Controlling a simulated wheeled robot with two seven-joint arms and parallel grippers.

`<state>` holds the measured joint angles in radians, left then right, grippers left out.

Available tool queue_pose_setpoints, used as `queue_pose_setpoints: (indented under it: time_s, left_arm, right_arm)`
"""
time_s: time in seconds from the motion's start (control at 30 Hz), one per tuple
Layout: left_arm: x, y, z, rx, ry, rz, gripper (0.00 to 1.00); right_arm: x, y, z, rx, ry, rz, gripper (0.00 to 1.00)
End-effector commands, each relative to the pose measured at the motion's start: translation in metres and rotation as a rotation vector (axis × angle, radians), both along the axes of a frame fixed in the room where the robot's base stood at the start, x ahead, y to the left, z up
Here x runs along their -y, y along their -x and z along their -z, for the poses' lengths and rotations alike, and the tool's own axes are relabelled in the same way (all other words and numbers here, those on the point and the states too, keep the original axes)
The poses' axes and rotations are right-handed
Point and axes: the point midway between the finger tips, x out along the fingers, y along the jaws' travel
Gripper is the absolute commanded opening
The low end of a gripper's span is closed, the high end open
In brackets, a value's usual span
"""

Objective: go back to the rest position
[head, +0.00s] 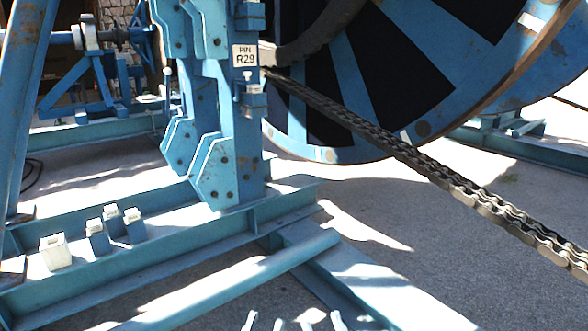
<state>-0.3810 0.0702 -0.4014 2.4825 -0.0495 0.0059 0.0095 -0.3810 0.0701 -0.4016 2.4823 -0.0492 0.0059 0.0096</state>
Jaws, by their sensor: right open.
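Only the pale fingertips of my two grippers show, at the bottom edge of the head view. My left gripper (264,323) has its two tips apart, with nothing visible between them. My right gripper (322,323) is just to its right, also with tips apart and nothing visible between them. Both are in front of the blue steel frame, and the rest of each hand is cut off by the picture edge.
A large blue reel (350,90) stands behind a blue upright with a "PIN R29" plate (244,55). A heavy chain (430,167) slopes down to the right. Several small blocks (55,252) sit on the frame's beam at left. Grey ground (400,215) is open beneath the chain.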

Motion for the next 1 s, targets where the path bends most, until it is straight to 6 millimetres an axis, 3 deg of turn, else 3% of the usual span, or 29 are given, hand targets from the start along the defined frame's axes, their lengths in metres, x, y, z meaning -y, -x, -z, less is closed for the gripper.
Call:
queue_pose_setpoints:
  time_s: [0.03, 0.23, 0.47, 0.7, 1.0]
  left_arm:
    - [-0.001, -0.005, -0.006, -0.079, -0.024, -0.003, 0.36]
    - [-0.007, -0.017, 0.027, -0.409, -0.13, -0.01, 0.36]
    - [-0.022, -0.002, 0.067, -0.793, -0.243, -0.011, 0.36]
    - [-0.044, 0.045, 0.099, -1.194, -0.354, 0.0, 0.36]
    - [-0.074, 0.129, 0.113, -1.651, -0.468, 0.031, 0.36]
  right_arm:
    - [0.001, -0.005, -0.006, -0.079, 0.026, 0.003, 0.41]
    - [0.007, -0.017, 0.026, -0.409, 0.131, 0.012, 0.41]
    - [0.022, -0.002, 0.067, -0.793, 0.244, 0.011, 0.41]
    - [0.044, 0.045, 0.099, -1.194, 0.354, 0.0, 0.41]
    - [0.075, 0.129, 0.113, -1.65, 0.468, -0.03, 0.41]
